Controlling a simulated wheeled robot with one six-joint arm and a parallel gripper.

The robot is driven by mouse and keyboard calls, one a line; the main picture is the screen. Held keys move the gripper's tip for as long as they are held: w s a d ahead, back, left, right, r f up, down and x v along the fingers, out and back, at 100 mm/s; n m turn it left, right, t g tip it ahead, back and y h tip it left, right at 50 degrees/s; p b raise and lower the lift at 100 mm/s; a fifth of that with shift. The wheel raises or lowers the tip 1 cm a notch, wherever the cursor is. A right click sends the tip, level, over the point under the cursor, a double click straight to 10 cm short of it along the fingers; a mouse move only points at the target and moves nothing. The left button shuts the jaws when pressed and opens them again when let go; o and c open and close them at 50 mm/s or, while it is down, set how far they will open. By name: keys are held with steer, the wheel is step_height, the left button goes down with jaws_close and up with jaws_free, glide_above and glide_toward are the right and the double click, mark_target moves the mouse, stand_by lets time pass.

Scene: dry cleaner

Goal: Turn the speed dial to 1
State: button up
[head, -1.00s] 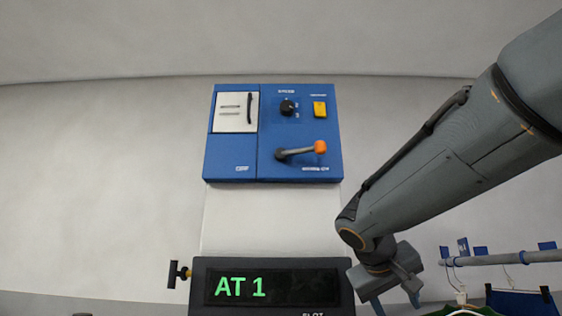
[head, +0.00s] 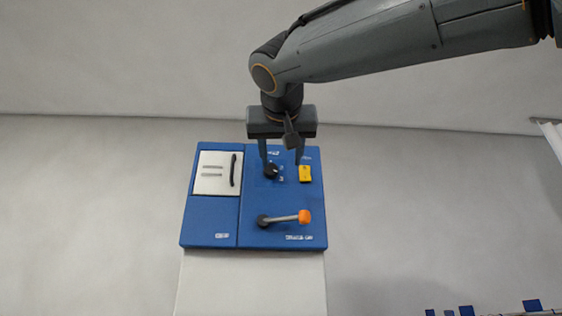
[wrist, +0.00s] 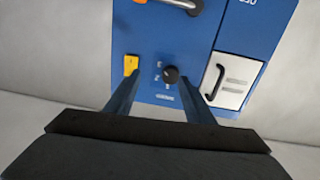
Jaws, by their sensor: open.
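The speed dial (head: 271,171) is a small black round knob with white marks beside it on the blue control panel (head: 212,217). It also shows in the wrist view (wrist: 171,75), between the lines of my two fingers, with numerals around it. Its pointer setting is too small to tell. My gripper (head: 281,160) is open and empty in front of the panel's upper part, its fingers spread to either side of the dial's area. In the wrist view my gripper (wrist: 162,100) points toward the panel. I cannot tell whether a finger touches the dial.
A yellow switch (head: 305,174) sits close right of the dial. A lever with an orange knob (head: 304,216) sticks out below it. A white door (head: 213,173) with a black handle is at the panel's left. Blue tags on a rail (head: 466,311) show at lower right.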

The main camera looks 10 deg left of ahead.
mark_target(271, 169)
steer(key=shift+y, duration=0.6)
steer(key=w+a+p, duration=0.1)
steer(key=w, duration=0.1)
steer(key=w+a+p, duration=0.1)
steer(key=w, duration=0.1)
steer(key=w+a+r+p, duration=0.1)
steer(key=w+p, duration=0.1)
steer(key=shift+w+a+r, duration=0.1)
steer(key=shift+w+a, duration=0.05)
steer(key=shift+a, duration=0.05)
steer(key=shift+c, duration=0.3)
steer(key=c, duration=1)
